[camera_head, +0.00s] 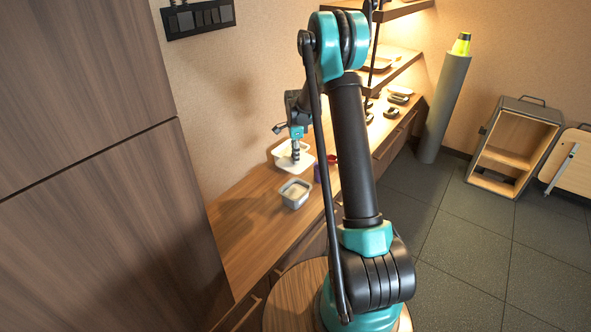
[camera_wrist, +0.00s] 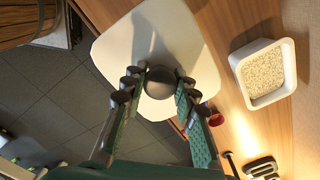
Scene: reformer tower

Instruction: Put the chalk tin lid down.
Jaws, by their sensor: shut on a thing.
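My gripper (camera_wrist: 157,88) is shut on the dark round knob (camera_wrist: 160,77) of the chalk tin lid (camera_wrist: 150,35), a pale plate with rounded corners. The lid hangs flat below the fingers and also shows in the head view (camera_head: 301,167), under my gripper (camera_head: 296,156). In the wrist view it covers part of the counter and its edge; I cannot tell whether it touches anything. A white open tin (camera_wrist: 266,74) with speckled pale contents stands beside it, toward the wall; its rim shows in the head view (camera_head: 283,148) behind the gripper.
A grey square container (camera_head: 294,194) stands on the wooden counter (camera_head: 240,225), nearer my body. A red item (camera_head: 332,159) and a purple item (camera_head: 317,173) stand near the lid. Dark items (camera_head: 391,111) lie further along. The counter left of the grey container is bare.

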